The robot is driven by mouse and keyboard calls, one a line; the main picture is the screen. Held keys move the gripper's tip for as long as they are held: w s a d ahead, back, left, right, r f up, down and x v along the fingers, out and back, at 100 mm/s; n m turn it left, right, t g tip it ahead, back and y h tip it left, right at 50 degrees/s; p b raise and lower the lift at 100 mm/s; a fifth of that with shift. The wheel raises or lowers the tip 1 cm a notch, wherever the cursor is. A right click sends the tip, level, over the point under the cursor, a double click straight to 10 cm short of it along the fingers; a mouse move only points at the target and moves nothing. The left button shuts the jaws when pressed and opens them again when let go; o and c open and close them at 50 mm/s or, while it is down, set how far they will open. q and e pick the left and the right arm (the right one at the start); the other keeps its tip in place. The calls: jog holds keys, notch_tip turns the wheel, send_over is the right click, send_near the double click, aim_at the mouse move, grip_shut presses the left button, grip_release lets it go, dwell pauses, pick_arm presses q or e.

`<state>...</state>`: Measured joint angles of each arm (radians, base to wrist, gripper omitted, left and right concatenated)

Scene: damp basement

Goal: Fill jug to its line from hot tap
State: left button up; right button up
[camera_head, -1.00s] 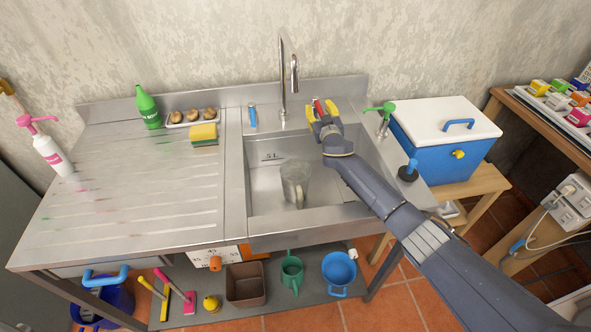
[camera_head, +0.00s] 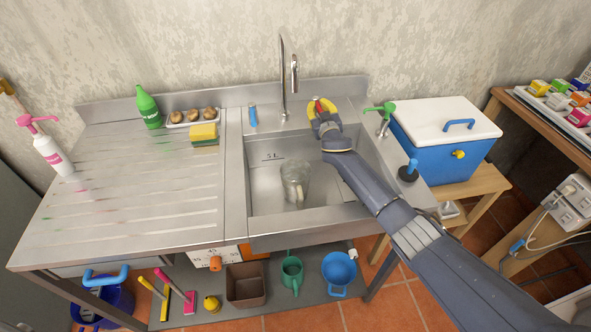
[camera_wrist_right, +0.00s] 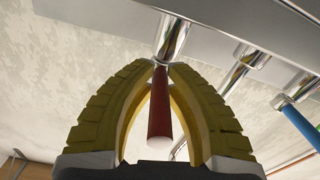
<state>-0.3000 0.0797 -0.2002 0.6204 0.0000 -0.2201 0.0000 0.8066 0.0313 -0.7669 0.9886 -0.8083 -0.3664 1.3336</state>
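A clear greyish jug (camera_head: 296,182) stands upright in the sink basin (camera_head: 262,192), its handle toward the front. Its line and any water in it cannot be made out. The tall chrome spout (camera_head: 283,75) rises behind the basin; no stream shows below it. My right gripper (camera_head: 321,106) is at the red tap lever (camera_head: 318,105), right of the spout. In the right wrist view its yellow fingers (camera_wrist_right: 160,68) close around the red lever (camera_wrist_right: 160,112), their tips together near its chrome base. The blue tap lever (camera_head: 253,116) stands left of the spout. My left gripper is out of view.
A sponge (camera_head: 204,134), a tray of brown items (camera_head: 192,117) and a green bottle (camera_head: 149,108) stand left of the basin. A green-topped pump (camera_head: 382,110) and a blue cool box (camera_head: 440,145) are to the right. The ribbed drainboard (camera_head: 130,190) is mostly clear.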

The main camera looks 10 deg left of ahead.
grip_shut()
jog(key=shift+w+d+r+g, duration=0.1)
jog(key=shift+r+g, duration=0.15)
jog(key=shift+g, duration=0.05)
jog(key=shift+r+g+h, duration=0.15)
jog(key=shift+g+h, duration=0.15)
jog(key=shift+g, duration=0.3)
dwell(0.4)
